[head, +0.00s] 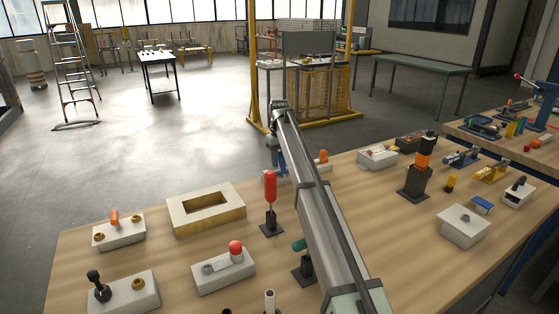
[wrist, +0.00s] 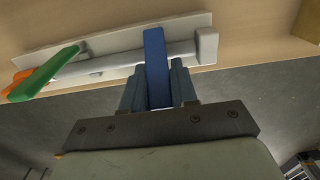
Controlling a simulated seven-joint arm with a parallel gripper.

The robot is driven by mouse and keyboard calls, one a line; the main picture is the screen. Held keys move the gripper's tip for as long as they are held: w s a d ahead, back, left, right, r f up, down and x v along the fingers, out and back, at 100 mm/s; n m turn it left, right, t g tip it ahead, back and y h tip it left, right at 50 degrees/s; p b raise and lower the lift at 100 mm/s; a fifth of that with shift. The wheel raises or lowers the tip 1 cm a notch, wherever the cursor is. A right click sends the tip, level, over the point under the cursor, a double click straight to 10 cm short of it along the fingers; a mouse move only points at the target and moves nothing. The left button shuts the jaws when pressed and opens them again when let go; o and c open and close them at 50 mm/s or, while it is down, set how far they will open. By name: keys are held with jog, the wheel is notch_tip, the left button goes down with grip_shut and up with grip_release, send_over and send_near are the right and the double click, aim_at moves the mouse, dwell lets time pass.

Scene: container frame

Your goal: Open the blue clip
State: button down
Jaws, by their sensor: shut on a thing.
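The blue clip (wrist: 155,55) is an upright blue lever on a white bar fixture (wrist: 100,65) in the wrist view. My gripper (wrist: 157,88) has one finger on each side of the clip and is shut on it. A green lever (wrist: 45,72) and an orange lever (wrist: 22,80) sit on the same fixture to the left. In the head view my arm covers most of this fixture, and an orange lever (head: 323,155) shows just right of the arm. The clip cannot be made out clearly there.
On the wooden table, a red-handled clamp (head: 270,188) stands close left of my arm. A pale wooden block with a slot (head: 180,215) lies further left. A black and orange upright device (head: 422,160) stands to the right. Bare tabletop lies between the fixtures.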

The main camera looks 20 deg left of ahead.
aim_at(282, 161)
jog(key=shift+s+d, duration=0.1)
jog(key=shift+s+d+r+t+y, duration=0.3)
jog(key=shift+s+d+t+y, duration=0.15)
jog(key=shift+t+y, duration=0.45)
jog(key=shift+s+d+r+t+y, duration=0.2)
jog(key=shift+t+y, duration=0.45)
jog(key=shift+s+d+r+t+y, duration=0.15)
jog(key=shift+s+d+t+y, duration=0.05)
jog(key=shift+t+y, duration=0.45)
jog(key=c, duration=1)
grip_release()
jog(key=shift+o, duration=0.2)
jog(key=v, duration=1.4)
